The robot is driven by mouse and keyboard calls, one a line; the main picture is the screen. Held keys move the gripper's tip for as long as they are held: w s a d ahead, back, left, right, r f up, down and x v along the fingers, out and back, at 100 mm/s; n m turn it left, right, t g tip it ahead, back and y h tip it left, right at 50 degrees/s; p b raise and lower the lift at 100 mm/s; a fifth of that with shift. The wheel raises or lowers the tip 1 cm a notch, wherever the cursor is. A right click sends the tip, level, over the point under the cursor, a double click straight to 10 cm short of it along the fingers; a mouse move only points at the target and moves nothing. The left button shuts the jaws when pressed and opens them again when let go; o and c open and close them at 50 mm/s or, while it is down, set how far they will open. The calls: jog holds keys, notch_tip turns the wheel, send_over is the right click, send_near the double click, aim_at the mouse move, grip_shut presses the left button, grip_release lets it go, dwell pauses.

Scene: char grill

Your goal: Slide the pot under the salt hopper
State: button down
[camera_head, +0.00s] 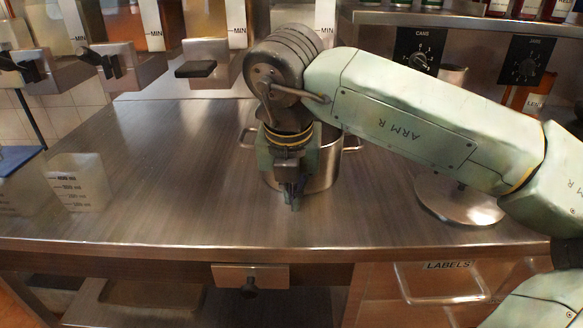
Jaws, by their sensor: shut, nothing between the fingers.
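The metal pot (328,166) stands upright on the steel counter, with a loop handle on each side. My arm and gripper hide much of its front and rim. My gripper (293,203) points down in front of the pot, shut and empty. I cannot tell whether it touches the pot wall. Several hoppers with MIN marks (157,25) hang along the back left, with dispensing spouts below them. No label reading salt is legible, so I cannot tell which is the salt hopper.
A measuring cup (78,183) stands at the counter's left. A round metal plate (458,200) sits right of the pot. Two dial panels (419,50) and a shelf of bottles are at the back right.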

jog(key=shift+x, duration=1)
jog(key=shift+w+d+f+p, duration=0.15)
jog(key=shift+w+p, duration=0.35)
jog(key=shift+w, duration=0.55)
jog(key=shift+w+d+f+p, duration=0.15)
jog(key=shift+w+p, duration=0.35)
jog(key=shift+w, duration=0.55)
jog(key=shift+a, duration=0.1)
jog(key=shift+w+f, duration=0.15)
jog(key=shift+w, duration=0.15)
jog(key=w+b, duration=0.2)
jog(key=w, duration=0.1)
jog(key=w+b, duration=0.1)
jog(key=w, duration=0.1)
jog(key=shift+d, duration=0.25)
